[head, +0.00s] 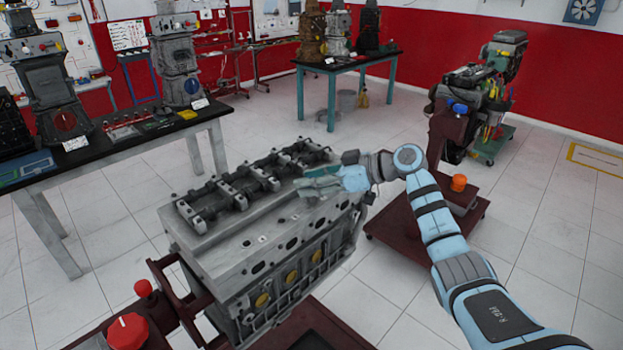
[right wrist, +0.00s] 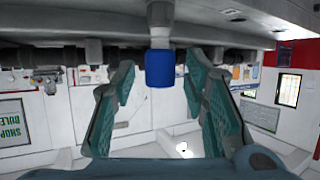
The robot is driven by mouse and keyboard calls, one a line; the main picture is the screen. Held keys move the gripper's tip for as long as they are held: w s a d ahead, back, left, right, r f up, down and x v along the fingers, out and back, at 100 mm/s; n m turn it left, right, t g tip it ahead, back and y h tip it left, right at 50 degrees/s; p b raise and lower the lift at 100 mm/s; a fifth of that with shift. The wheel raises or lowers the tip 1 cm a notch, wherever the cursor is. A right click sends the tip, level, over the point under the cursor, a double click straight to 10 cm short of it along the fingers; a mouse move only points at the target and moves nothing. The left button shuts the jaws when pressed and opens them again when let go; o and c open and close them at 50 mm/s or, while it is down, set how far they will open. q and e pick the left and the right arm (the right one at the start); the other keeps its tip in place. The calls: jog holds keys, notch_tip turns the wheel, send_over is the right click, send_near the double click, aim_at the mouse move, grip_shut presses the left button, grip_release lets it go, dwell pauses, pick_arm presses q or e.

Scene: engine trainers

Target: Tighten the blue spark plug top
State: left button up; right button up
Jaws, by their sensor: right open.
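The blue spark plug top (right wrist: 160,69) shows in the right wrist view, on a grey stem joined to a grey metal surface along the picture's top edge. My right gripper (right wrist: 158,78) is open. Its two teal fingers stand on either side of the blue top, with a gap on each side. In the head view my right gripper (head: 318,184) is over the right side of the grey engine block (head: 225,247), near its far end. The blue top cannot be made out there. My left gripper is not in view.
A row of dark valve gear (head: 240,190) runs along the engine's top. A red stand with a red knob (head: 128,331) is at the near left. A workbench (head: 125,142) is on the left, a second engine (head: 470,105) at the back right. White floor lies between.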

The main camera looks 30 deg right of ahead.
grip_shut()
